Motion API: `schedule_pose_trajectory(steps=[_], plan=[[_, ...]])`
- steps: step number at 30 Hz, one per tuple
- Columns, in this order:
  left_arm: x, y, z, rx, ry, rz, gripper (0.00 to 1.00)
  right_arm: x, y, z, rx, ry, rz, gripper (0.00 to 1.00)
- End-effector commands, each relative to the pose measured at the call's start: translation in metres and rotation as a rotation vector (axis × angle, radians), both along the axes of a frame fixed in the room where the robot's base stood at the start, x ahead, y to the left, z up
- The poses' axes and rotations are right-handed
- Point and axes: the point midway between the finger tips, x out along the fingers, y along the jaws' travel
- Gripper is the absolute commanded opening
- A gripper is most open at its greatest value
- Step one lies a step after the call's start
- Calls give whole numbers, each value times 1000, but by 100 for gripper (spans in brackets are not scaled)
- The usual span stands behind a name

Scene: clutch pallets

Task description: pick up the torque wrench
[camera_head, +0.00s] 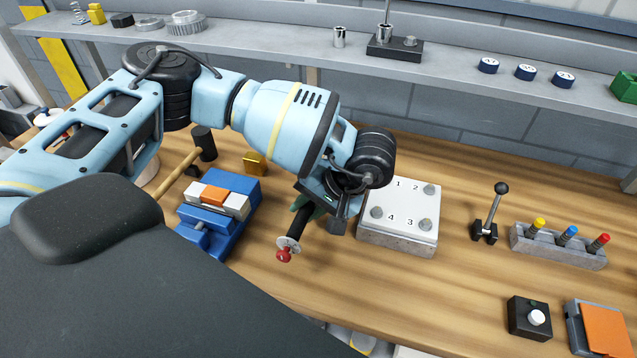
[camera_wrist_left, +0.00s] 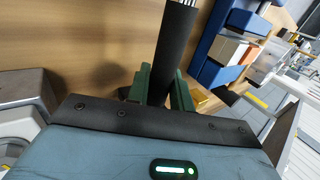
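The torque wrench (camera_head: 296,226) appears to be the tool with a black grip, a silver disc and a red end. My left gripper (camera_head: 308,205) reaches down to it from above. In the left wrist view, the green fingers of my left gripper (camera_wrist_left: 163,88) sit on both sides of the black grip (camera_wrist_left: 176,45) and look closed on it. Silver metal shows at its upper end there. The wrench is tilted, with its red end towards the front of the bench; its other end is hidden. My right gripper is not in view.
A blue vise (camera_head: 222,198) stands left of the wrench, with a wooden-handled mallet (camera_head: 185,168) behind. A numbered plate block (camera_head: 395,240) is close on the right. Further right are a lever (camera_head: 490,215) and a colour-knobbed block (camera_head: 560,247). Bare bench lies in front.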

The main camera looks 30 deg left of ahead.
Motion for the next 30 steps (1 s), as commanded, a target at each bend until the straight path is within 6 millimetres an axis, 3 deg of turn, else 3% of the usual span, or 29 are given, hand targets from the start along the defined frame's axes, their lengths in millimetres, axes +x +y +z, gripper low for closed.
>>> schedule_pose_trajectory(steps=[3,16,30], plan=[[0,0,1,0,-1,0,0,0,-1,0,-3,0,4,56],[1,0,9,-1,-6,1,0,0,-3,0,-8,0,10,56],[1,0,84,0,-7,0,0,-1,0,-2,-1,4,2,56]])
